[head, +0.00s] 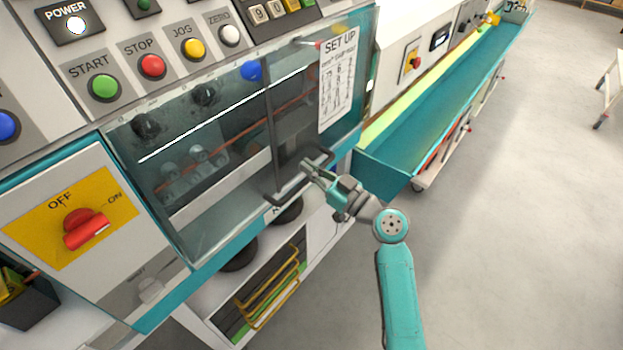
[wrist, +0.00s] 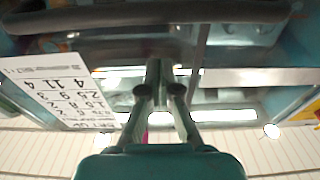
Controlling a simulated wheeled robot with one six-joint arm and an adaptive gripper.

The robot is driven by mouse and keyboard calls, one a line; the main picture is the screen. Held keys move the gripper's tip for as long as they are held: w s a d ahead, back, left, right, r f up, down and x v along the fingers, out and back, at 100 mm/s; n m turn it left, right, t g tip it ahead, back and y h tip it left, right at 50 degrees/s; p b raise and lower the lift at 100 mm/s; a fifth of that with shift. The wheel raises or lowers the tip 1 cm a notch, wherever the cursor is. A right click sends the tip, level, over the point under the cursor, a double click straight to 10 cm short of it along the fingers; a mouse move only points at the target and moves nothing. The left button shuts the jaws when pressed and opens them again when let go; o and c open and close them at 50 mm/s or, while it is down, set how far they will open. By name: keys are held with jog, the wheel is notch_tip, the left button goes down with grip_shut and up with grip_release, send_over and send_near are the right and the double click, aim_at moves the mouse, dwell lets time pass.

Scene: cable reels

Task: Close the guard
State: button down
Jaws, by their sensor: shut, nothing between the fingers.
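The guard (head: 298,110) is a clear, dark-tinted panel on the front of the machine, with a dark upright edge and a SET UP sheet (head: 338,75) at its right. A dark bar handle (head: 275,198) runs along its lower part. My gripper (head: 307,168) is shut and empty, with its fingertips at the handle; I cannot tell whether they touch it. In the wrist view the shut fingers (wrist: 158,70) point towards a dark bar (wrist: 90,22), and the sheet (wrist: 65,92) shows at the left. How far the guard stands open is unclear.
Start, stop, jog and zero buttons (head: 153,66) sit above the window. A red rotary switch (head: 86,229) is on the left. A long teal trough (head: 385,172) extends to the back right. A shelf with yellow racks (head: 270,291) is below.

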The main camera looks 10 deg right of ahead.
jog(key=v, duration=0.9)
jog(key=s+f+m+g+h, duration=0.1)
jog(key=s+f+m+h, duration=0.75)
jog(key=s+f, duration=0.95)
jog(key=s+r+h, duration=0.1)
jog(key=s+r, duration=0.2)
jog(key=s, duration=0.5)
jog(key=s+r+n+h, duration=0.1)
jog(key=s+r, duration=0.2)
jog(key=s, duration=0.5)
jog(key=s+r+h, duration=0.1)
jog(key=s+r, duration=0.2)
jog(key=s, duration=0.5)
jog(key=shift+s+r, duration=0.15)
jog(key=shift+r, duration=0.25)
jog(key=shift+a, duration=0.1)
